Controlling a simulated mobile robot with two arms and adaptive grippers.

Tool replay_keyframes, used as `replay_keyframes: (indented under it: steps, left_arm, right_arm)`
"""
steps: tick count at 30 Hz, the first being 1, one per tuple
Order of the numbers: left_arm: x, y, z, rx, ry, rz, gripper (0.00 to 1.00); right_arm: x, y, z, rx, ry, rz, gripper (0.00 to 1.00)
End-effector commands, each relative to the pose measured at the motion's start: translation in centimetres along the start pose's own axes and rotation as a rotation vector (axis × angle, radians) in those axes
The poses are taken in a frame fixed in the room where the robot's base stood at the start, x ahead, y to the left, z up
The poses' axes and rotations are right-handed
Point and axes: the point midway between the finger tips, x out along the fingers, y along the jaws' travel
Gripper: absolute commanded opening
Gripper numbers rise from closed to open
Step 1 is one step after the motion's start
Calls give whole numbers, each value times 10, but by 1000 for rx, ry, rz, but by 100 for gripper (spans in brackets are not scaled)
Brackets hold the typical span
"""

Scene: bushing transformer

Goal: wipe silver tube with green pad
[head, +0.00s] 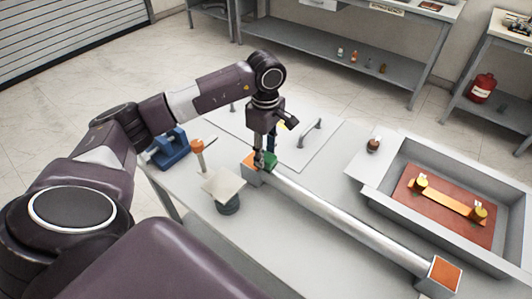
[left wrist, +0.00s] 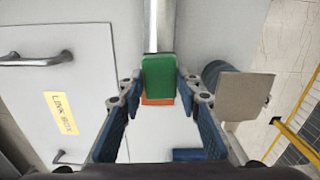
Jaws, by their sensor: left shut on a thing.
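The silver tube (head: 345,220) lies across the grey table, running from near the middle toward the lower right. Each end sits in a grey block with an orange face, the right one (head: 443,273) being nearer the front. My left gripper (head: 262,158) reaches down over the tube's far left end and is shut on the green pad (head: 269,160). In the left wrist view the green pad (left wrist: 158,78) is between the two fingers, over the end of the silver tube (left wrist: 160,25). Whether the pad touches the tube is hard to tell. My right gripper is not in view.
A grey tray (head: 400,150) with a red-brown floor stands right of the tube. A beige plate on a dark round base (head: 228,205) and an orange-topped peg (head: 197,150) stand left of it. A blue vise-like tool (head: 166,150) is farther left. A handled panel (head: 318,150) lies behind.

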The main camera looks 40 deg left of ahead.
Motion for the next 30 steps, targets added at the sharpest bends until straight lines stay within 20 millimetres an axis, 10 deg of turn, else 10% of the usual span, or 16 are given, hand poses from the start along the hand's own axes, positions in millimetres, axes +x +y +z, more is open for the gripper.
replay_keyframes:
  steps: [18,30]
  left_arm:
    - [-67,-3,-8,-17,0,8,12]
    - [-72,-5,-9,-20,0,7,12]
  right_arm:
    - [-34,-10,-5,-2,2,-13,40]
    - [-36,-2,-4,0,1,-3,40]
